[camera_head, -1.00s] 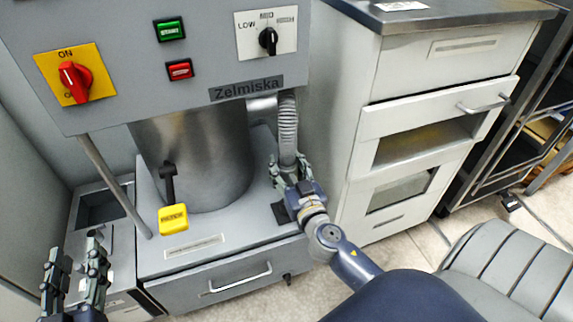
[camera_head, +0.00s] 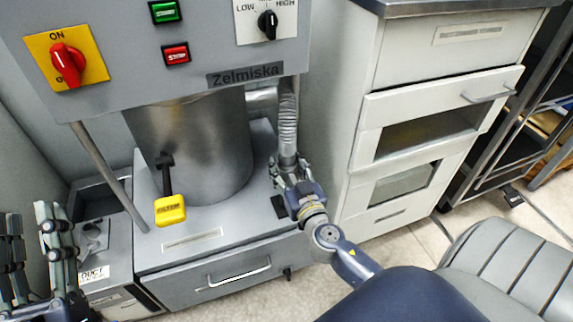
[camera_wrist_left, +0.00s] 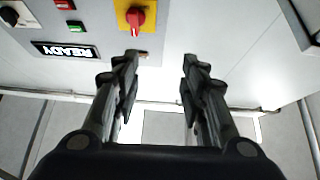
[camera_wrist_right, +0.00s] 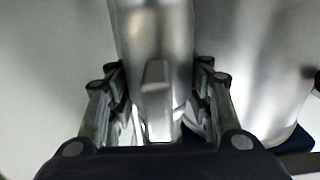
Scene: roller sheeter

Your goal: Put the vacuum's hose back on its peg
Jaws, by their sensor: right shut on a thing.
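The vacuum (camera_head: 215,150) stands ahead of me, a grey cabinet with a metal drum under a control panel. Its ribbed hose (camera_head: 287,118) hangs down at the drum's right side. My right gripper (camera_head: 284,168) is shut around the hose's smooth lower end, which also shows between the fingers in the right wrist view (camera_wrist_right: 155,50). My left gripper (camera_head: 40,235) is open and empty at the lower left; in the left wrist view its fingers (camera_wrist_left: 160,65) stand apart below the panel. I cannot make out the peg in any view.
A yellow filter lever (camera_head: 170,208) hangs before the drum, and a slanted metal post (camera_head: 108,175) stands left of it. A drawer with a handle (camera_head: 240,271) is below. A pale cabinet (camera_head: 420,130) stands close on the right.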

